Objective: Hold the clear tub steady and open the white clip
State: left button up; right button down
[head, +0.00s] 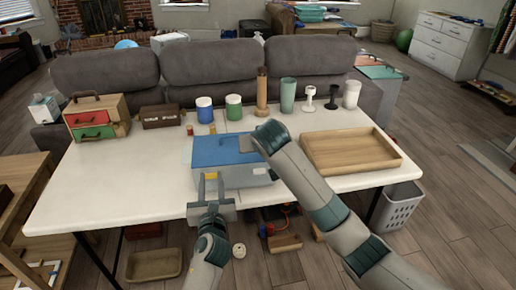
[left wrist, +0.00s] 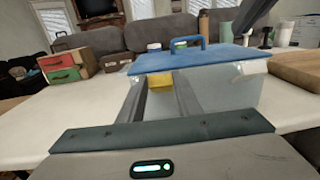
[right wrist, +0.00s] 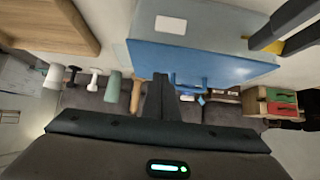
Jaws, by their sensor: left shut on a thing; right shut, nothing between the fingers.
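The clear tub (head: 235,180) with a blue lid (head: 222,151) stands at the table's front edge. The white clip (right wrist: 170,24) is a pale rectangle on its front wall, right part; it also shows below the lid's edge in the left wrist view (left wrist: 243,69). Whether it is latched I cannot tell. My left gripper (head: 211,179) is shut on a yellow tab (left wrist: 159,82) at the tub's front left. My right gripper (right wrist: 160,78) is shut and empty near the lid; my right arm hides its fingers in the head view. I cannot tell whether it touches the lid.
A wooden tray (head: 350,152) lies right of the tub. Several jars and cups, with a tall wooden cylinder (head: 262,92), line the back. A drawer box (head: 97,118) stands at the left. The table's front left is clear. A grey sofa (head: 210,70) is behind.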

jog(key=s+r, duration=0.2)
jog(key=s, duration=0.5)
jog(key=shift+s+d+r, duration=0.3)
jog(key=shift+s, duration=0.05)
pick_arm(q)
jog(key=o, duration=1.3)
jog(key=o, duration=0.6)
jog(key=shift+c, duration=0.2)
jog(key=shift+s, duration=0.1)
jog(key=s, duration=1.2)
jog(key=shift+d, duration=0.4)
jog(key=shift+w, duration=0.1)
